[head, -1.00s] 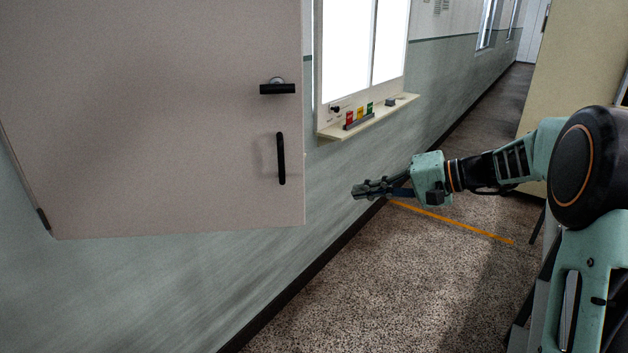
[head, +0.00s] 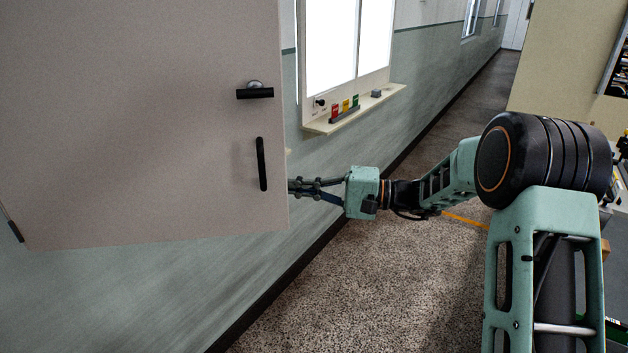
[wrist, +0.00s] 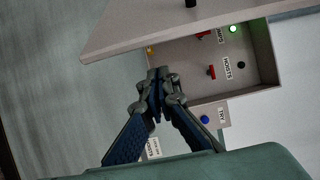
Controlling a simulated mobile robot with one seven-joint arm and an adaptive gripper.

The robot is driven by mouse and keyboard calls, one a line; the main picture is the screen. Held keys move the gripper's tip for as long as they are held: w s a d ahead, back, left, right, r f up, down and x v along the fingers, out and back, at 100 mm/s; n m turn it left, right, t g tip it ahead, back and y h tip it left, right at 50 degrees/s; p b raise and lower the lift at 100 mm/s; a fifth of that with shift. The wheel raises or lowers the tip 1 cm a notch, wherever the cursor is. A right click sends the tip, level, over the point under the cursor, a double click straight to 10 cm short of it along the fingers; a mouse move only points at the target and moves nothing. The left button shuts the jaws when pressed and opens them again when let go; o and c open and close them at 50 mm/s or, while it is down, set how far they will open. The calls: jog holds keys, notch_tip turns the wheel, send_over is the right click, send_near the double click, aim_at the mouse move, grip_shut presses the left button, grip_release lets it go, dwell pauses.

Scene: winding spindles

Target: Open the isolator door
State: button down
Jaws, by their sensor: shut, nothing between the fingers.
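The isolator door (head: 130,130) is a large pale grey panel at the left of the head view, with a black lever handle (head: 255,92) and a black vertical pull bar (head: 262,163) near its free edge. It stands ajar: the wrist view shows the door (wrist: 150,28) at the top and the box interior (wrist: 185,58) behind it. My gripper (head: 292,187) is shut and empty at the door's free edge, right of the pull bar. In the wrist view its closed fingertips (wrist: 158,74) point toward the gap. Contact with the door cannot be told.
Inside the box are red switches (wrist: 211,71) and a lit green lamp (wrist: 233,29). A blue button (wrist: 204,119) sits below. A window sill (head: 350,112) with small coloured blocks juts from the wall behind. The speckled floor (head: 300,290) is clear.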

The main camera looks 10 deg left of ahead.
jog(key=s, duration=0.1)
jog(key=s+d, duration=0.1)
jog(key=shift+s+d+r+p, duration=0.1)
jog(key=shift+s+d+p, duration=0.2)
jog(key=shift+s, duration=0.1)
jog(key=shift+s+d, duration=0.1)
